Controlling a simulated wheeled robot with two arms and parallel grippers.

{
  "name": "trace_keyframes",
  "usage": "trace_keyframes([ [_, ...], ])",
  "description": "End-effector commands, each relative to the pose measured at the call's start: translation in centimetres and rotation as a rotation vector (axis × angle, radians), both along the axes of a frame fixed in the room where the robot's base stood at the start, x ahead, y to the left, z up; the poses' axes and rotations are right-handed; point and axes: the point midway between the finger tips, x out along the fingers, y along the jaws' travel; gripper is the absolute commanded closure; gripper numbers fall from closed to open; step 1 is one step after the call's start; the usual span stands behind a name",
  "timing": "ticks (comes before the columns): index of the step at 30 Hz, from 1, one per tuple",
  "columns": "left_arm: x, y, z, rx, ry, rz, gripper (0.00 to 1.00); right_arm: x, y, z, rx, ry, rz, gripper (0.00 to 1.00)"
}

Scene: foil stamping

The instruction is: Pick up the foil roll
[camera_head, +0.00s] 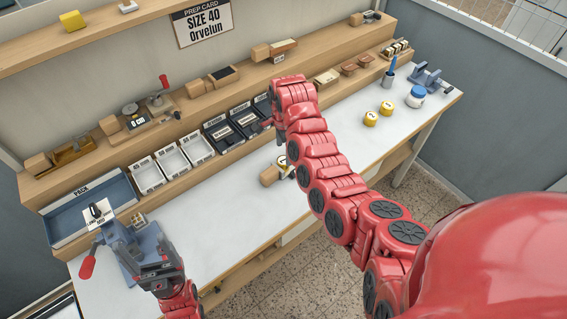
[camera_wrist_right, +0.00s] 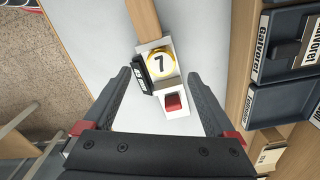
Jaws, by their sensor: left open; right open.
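Two gold discs that look like foil rolls, one (camera_head: 370,118) and another (camera_head: 387,107), lie on the right part of the white bench. Another gold disc marked 7 (camera_wrist_right: 160,64) sits on a wooden-handled tool (camera_wrist_right: 143,17); it also shows in the head view (camera_head: 283,160). My right gripper (camera_wrist_right: 161,74) is open, its fingers on either side of this tool, apparently without touching it. In the head view my right arm hides most of that gripper. My left gripper (camera_head: 143,262) is open beside a blue-grey press with a red lever (camera_head: 87,266); its fingertips are hard to make out.
A blue tray marked PACK (camera_head: 62,222) is at the left. White bins (camera_head: 173,160) and dark bins (camera_head: 222,136) line the back under a wooden shelf. A blue-lidded jar (camera_head: 416,97) and a tool cup (camera_head: 388,79) stand at the right. The bench front is mostly clear.

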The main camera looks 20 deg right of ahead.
Motion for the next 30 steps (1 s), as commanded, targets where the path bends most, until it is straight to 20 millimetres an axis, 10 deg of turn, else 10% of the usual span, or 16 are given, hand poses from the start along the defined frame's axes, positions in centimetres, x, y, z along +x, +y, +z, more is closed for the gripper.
trace_keyframes([
  [25, 0.0, 0.0, 2.8, 0.000, 0.000, 0.000, 0.23, 0.1, -0.1, -4.9, 0.001, 0.002, -0.001, 0.09],
  [30, 0.0, 0.0, 2.8, 0.000, 0.000, 0.000, 0.23, 0.1, -0.1, -4.9, 0.001, 0.003, -0.001, 0.36],
])
